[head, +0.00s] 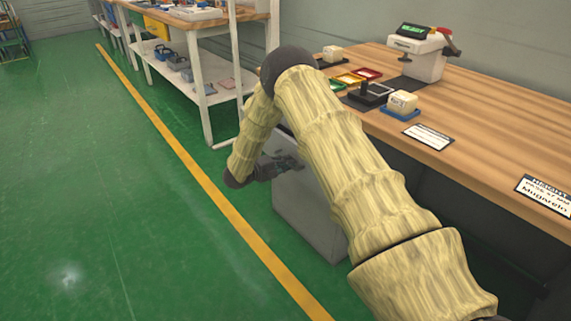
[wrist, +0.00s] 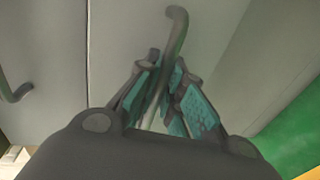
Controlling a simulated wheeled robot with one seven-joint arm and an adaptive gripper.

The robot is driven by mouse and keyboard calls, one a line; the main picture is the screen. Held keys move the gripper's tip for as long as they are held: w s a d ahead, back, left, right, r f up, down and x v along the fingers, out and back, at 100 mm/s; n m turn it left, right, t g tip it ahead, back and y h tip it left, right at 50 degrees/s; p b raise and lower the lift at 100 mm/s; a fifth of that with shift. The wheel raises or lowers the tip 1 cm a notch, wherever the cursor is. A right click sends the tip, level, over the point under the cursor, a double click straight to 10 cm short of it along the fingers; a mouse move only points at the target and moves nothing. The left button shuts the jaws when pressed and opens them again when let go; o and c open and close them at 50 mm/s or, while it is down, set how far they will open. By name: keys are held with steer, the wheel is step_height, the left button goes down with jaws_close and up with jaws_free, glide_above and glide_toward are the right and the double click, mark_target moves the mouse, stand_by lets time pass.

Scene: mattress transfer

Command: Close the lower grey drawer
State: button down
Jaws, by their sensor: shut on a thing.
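The grey drawer cabinet (head: 308,215) stands on the floor beneath the wooden workbench, partly hidden by my arm. In the wrist view the lower grey drawer's front (wrist: 215,35) fills the middle, with a seam between it and the neighbouring front at left. My gripper (wrist: 165,72) has its teal-padded fingers closed around the dark bar handle (wrist: 177,22) of this drawer. One curved end of the handle sticks out past the fingers. In the head view my gripper (head: 285,164) is at the cabinet's front. How far the drawer stands out cannot be told.
Another dark handle (wrist: 14,92) is on the neighbouring front. The workbench (head: 480,110) carries a scale (head: 418,58), small trays and labels. A white shelf unit (head: 205,75) stands behind. Green floor (head: 110,200) is clear left of the yellow line (head: 190,165).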

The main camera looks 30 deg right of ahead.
mark_target(296, 159)
steer(key=x, duration=0.2)
steer(key=p+x, duration=0.1)
steer(key=x, duration=0.1)
steer(key=shift+d+r, duration=0.1)
steer(key=shift+r, duration=0.3)
steer(key=c, duration=1.5)
jaws_free()
steer(key=shift+d, duration=0.15)
steer(key=shift+c, duration=0.2)
steer(key=shift+a, duration=0.2)
steer(key=v, duration=1.1)
steer(key=shift+s+a+r, duration=0.1)
steer(key=shift+a, duration=0.3)
